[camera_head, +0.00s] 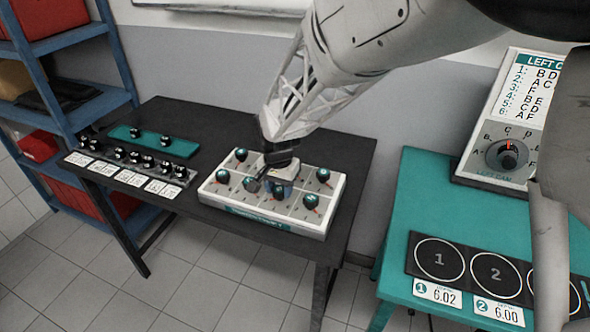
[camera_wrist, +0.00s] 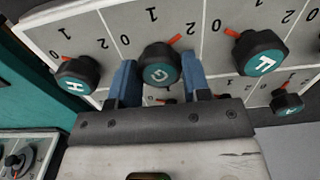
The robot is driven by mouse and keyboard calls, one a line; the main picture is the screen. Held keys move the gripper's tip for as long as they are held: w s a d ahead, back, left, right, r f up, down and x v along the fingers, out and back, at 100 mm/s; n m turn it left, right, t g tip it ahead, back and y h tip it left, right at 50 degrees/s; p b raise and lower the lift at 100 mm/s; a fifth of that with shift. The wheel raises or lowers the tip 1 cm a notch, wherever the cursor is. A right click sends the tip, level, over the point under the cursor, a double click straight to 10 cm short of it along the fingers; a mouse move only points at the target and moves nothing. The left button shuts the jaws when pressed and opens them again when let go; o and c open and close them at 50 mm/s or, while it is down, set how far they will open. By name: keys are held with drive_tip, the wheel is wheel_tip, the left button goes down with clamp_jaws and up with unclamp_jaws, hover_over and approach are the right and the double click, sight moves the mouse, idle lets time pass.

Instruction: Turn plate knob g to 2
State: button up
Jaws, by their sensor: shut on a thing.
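Knob G (camera_wrist: 160,64) is a round black knob with a teal cap marked G. It sits on the white knob plate (camera_head: 262,222) on the dark table. My gripper (camera_wrist: 157,84) has its blue fingers on both sides of knob G and is shut on it. In the wrist view the red pointer of G is turned up and right, between its 1 and 2 marks and closer to the 2. In the head view my gripper (camera_head: 281,180) is over the plate and partly hides the middle knobs.
Knob H (camera_wrist: 76,76) and knob F (camera_wrist: 258,52) flank G closely, their pointers towards 0. Another knob (camera_wrist: 287,103) is at lower right. A strip of black knobs with cards (camera_head: 125,177) is at left on the table. A teal table (camera_head: 395,245) is at right.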

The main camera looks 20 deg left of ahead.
sight(280, 189)
drive_tip(key=shift+r+m, duration=0.1)
drive_tip(key=shift+m, duration=0.3)
drive_tip(key=o, duration=0.9)
drive_tip(key=shift+r, duration=3.85)
